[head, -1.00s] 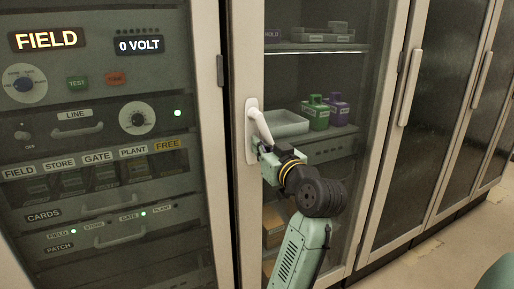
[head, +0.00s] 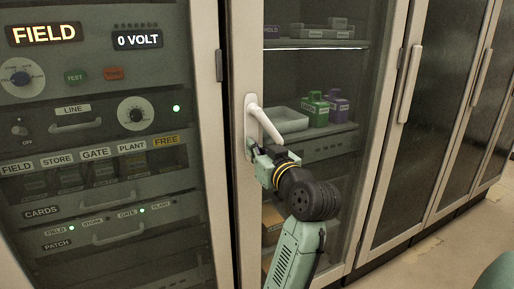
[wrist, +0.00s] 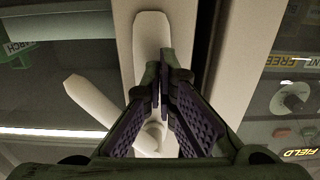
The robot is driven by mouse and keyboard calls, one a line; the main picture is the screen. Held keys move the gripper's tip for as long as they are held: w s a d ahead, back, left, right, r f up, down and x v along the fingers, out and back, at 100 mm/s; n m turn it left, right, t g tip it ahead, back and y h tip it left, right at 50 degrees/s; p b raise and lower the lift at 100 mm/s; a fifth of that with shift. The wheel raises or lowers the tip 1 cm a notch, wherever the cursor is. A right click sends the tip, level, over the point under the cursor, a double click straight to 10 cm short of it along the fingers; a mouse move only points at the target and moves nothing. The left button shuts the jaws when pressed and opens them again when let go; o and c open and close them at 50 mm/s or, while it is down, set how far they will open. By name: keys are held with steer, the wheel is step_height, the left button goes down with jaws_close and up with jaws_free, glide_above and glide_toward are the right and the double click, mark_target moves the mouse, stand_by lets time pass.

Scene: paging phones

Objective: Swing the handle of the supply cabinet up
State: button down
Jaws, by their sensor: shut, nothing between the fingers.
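The supply cabinet's white lever handle (head: 265,124) sits on a pale upright backplate (head: 250,112) on the glass door's left frame. The lever slants down to the right from its pivot. My gripper (head: 257,150) is at the lower part of the backplate, below the lever. In the wrist view, the fingers (wrist: 160,82) are together and empty in front of the backplate (wrist: 151,40). The lever (wrist: 92,103) slants off to their left there. The fingers partly hide the pivot, and I cannot tell whether they touch the lever.
Behind the glass are a pale tray (head: 284,120), a green container (head: 315,109) and a purple container (head: 337,106) on a shelf. A rack panel with a FIELD display (head: 44,33) stands left. More glass-door cabinets (head: 431,110) line the right, with open floor before them.

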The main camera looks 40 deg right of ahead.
steer(key=v, duration=0.9)
steer(key=shift+w, duration=0.1)
stand_by(0.5)
